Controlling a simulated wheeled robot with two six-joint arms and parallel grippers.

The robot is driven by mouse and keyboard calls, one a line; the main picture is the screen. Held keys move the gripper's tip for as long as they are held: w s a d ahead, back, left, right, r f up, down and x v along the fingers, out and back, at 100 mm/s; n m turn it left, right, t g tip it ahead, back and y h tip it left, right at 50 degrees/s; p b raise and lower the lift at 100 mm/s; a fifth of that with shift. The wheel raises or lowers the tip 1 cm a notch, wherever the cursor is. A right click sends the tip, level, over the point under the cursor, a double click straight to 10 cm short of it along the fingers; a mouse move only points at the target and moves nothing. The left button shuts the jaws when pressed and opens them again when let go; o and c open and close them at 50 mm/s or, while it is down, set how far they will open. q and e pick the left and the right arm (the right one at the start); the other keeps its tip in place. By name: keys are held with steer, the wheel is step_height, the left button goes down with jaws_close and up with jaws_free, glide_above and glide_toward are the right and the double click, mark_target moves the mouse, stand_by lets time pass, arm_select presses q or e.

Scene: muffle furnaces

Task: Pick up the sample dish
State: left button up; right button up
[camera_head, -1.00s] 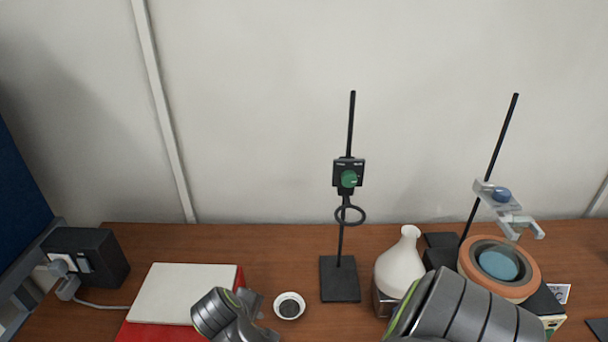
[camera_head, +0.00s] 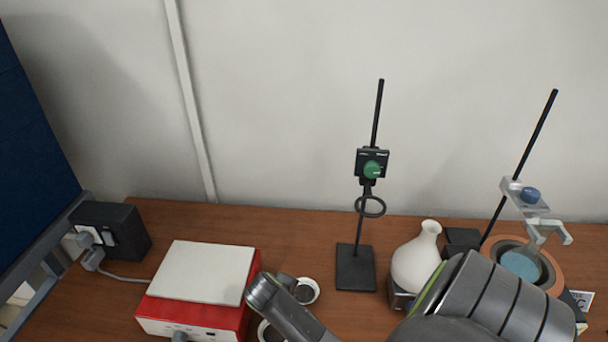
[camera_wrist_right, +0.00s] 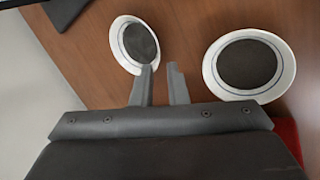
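Two white round dishes with dark contents stand on the wooden table. The back dish (camera_head: 309,291) is partly covered by my right wrist in the head view; in the right wrist view it is the left dish (camera_wrist_right: 136,45). The front dish (camera_head: 266,333) is mostly hidden at the head view's lower edge; it is the right dish (camera_wrist_right: 249,63) in the wrist view. I cannot tell which is the sample dish. My right gripper (camera_wrist_right: 160,68) is open and empty, its left fingertip overlapping the back dish's near rim; contact is unclear. My left gripper is not in view.
A red device with a white top (camera_head: 203,272) stands just left of the dishes. A stand with a black base (camera_head: 355,268) is behind them to the right. A white flask (camera_head: 415,262) and an orange-rimmed round vessel (camera_head: 548,265) stand farther right.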

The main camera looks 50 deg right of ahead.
mark_target(304, 293)
steer(key=shift+d+f, duration=0.35)
steer(key=shift+f, duration=0.05)
steer(key=p+x, duration=0.1)
steer(key=x, duration=0.2)
steer(key=shift+s+d, duration=0.1)
steer(key=shift+d, duration=0.05)
steer(key=shift+d+f, duration=0.25)
steer(key=shift+f, duration=0.3)
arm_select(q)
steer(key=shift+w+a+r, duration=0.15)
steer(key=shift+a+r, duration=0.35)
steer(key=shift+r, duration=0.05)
arm_select(e)
jaws_close()
